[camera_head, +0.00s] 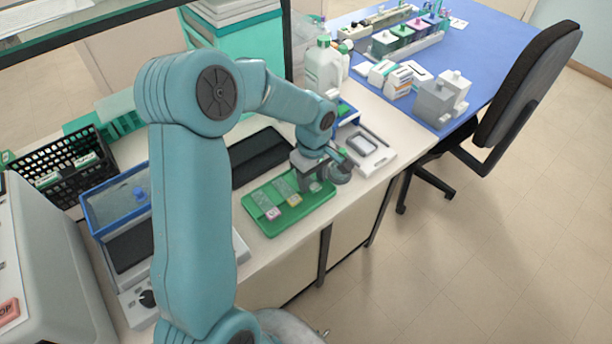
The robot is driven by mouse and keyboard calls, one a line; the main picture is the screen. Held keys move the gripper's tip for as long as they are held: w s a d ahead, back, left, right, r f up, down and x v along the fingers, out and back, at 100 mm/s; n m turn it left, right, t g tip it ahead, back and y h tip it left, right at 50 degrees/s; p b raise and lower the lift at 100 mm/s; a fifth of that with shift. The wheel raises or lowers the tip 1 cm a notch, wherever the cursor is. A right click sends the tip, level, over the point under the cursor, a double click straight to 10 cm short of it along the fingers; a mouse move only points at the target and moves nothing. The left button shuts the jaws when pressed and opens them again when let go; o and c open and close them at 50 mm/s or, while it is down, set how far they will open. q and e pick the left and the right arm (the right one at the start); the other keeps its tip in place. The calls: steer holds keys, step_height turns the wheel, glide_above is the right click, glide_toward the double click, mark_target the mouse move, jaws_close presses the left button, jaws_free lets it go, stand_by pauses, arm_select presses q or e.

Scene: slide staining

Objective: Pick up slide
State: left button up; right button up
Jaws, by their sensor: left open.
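A green tray (257,203) lies on the bench near its front edge. Two slides rest in it: one with a pink end (272,213) on the left and one with a yellowish end (294,199) to its right. A further pale piece lies near the tray's right end, partly hidden by the gripper. My left gripper (322,182) is over the right part of the tray, pointing down, with its jaws open. Whether its fingertips touch anything is hard to tell. My right gripper is not in view.
A black basket (66,165) and a blue-rimmed box (116,203) stand at the left. A dark flat pad (262,157) lies behind the tray. A white scale-like device (364,150) is to the right. Bottles (322,65) stand behind. A blue table (463,60) and a chair (525,90) are at the right.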

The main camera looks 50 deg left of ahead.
arm_select(q)
steer(key=shift+d+f, duration=0.15)
steer(key=shift+a, duration=0.2)
steer(key=c, duration=0.8)
steer(key=shift+d, duration=0.1)
